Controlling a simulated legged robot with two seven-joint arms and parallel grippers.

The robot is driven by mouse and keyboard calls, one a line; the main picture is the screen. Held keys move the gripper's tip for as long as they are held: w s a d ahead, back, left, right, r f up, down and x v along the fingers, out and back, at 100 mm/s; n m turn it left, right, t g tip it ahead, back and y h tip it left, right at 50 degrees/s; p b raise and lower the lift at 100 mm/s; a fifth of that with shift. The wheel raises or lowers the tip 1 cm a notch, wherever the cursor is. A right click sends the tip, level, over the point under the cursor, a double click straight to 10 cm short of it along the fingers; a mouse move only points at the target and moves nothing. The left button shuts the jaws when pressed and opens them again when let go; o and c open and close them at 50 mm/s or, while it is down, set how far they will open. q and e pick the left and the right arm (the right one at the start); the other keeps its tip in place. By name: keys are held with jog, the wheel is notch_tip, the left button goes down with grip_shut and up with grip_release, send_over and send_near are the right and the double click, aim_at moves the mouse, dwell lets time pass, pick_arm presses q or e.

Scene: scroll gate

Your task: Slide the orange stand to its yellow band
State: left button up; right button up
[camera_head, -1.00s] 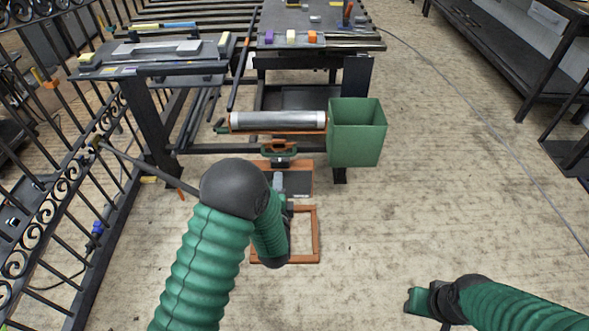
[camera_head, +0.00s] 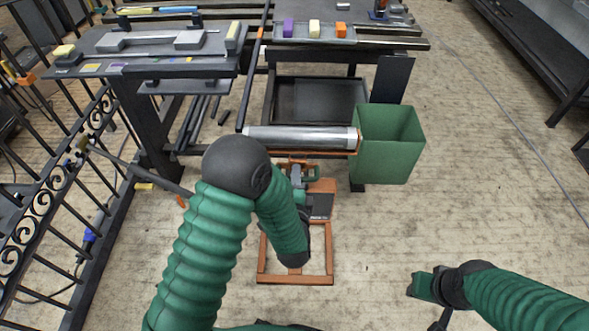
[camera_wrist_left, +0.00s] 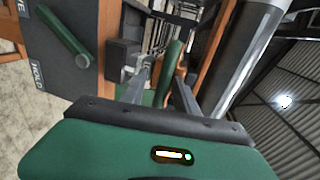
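An orange frame (camera_head: 331,262) lies on the floor, and a dark plate (camera_head: 321,204) with orange edges joins it toward the roller. I cannot tell for sure whether this is the orange stand. My left gripper (camera_head: 297,182) reaches over its far end, by a green-and-orange fitting (camera_head: 318,185). In the left wrist view my left gripper's fingers (camera_wrist_left: 162,88) stand apart with a green bar (camera_wrist_left: 173,62) between them; contact is unclear. A dark panel marked HOLD (camera_wrist_left: 62,45) carries a green lever (camera_wrist_left: 65,36). My right gripper (camera_head: 420,286) hangs over bare floor.
A metal roller (camera_head: 300,138) and a green bin (camera_head: 388,145) stand just beyond. An iron railing (camera_head: 60,190) runs left. The right floor is clear.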

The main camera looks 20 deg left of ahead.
pick_arm(q)
jog(key=shift+s+d+r, duration=0.1)
jog(key=shift+d+r, duration=0.1)
jog(key=shift+d, duration=0.15)
jog(key=shift+c, duration=1.6)
jog(key=shift+a+f, duration=0.1)
grip_shut()
jog(key=shift+a, duration=0.1)
jog(key=shift+a+f, duration=0.1)
